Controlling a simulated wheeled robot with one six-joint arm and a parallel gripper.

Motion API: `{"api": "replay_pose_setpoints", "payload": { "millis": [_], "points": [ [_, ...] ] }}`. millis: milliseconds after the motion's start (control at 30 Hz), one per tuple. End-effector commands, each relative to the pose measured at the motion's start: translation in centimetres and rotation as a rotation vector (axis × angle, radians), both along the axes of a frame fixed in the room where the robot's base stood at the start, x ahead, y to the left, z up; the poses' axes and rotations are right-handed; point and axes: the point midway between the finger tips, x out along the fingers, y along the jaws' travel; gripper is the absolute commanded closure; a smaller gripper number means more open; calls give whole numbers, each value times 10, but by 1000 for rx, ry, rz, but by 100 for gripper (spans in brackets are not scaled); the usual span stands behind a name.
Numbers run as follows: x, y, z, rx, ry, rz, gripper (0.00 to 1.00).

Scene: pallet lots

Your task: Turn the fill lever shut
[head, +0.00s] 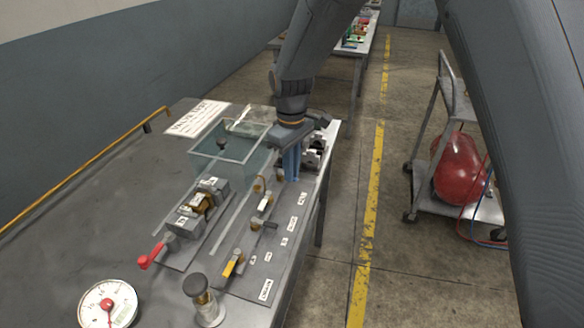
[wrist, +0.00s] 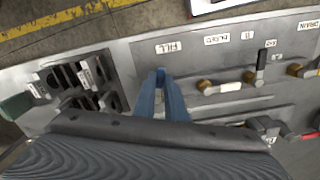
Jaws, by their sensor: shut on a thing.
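My gripper (wrist: 161,75) points down at the bench panel, its two blue fingers close together just below the FILL label (wrist: 168,47) in the wrist view. In the head view the blue fingers (head: 291,165) stand at the panel's far right end. The fingers are shut on the fill lever, which they hide almost wholly, so its angle cannot be told. The neighbouring lever with a white handle (wrist: 230,87) lies beside the BLEED label (wrist: 216,40), to the right of the fingers and apart from them.
A black-handled lever (wrist: 261,60) and a brass valve near the DRAIN label (wrist: 308,26) sit further right. A clear tank (head: 232,150) stands left of my gripper in the head view. A red lever (head: 151,256), a gauge (head: 107,304) and dark clamp-like parts (wrist: 75,82) are also on the bench.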

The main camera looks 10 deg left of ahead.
Motion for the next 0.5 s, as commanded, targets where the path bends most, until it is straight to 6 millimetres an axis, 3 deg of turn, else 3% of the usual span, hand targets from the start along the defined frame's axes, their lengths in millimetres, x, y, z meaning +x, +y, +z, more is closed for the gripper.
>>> {"api": "replay_pose_setpoints", "payload": {
  "millis": [500],
  "points": [
    [-15,12,2,2,-1,-459,100]
  ]
}}
